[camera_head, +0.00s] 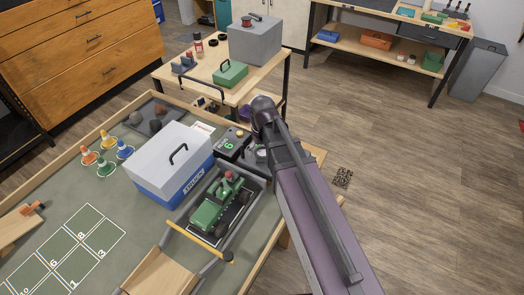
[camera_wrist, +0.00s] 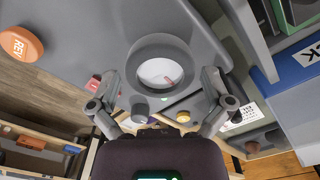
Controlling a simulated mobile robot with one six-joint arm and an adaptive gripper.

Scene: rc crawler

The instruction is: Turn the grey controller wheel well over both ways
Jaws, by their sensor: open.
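The grey controller wheel (camera_wrist: 132,65) shows in the wrist view as a thick round ring with a pale disc in its middle, set on a grey panel (camera_wrist: 85,30). My gripper (camera_wrist: 159,78) is open, with one finger to the left and one to the right of the wheel. Gaps show between the fingers and the ring; I cannot tell their height against it. In the head view my arm hides the wheel. A green crawler (camera_head: 208,212) with a red-topped part stands in a grey-walled bay.
An orange round knob (camera_wrist: 20,43) is on the panel's left; a yellow knob (camera_wrist: 183,117) lies below the wheel. In the head view, a white and blue toolbox (camera_head: 172,150) and a black box with a green 6 (camera_head: 231,145) stand left of my arm. Open floor lies right.

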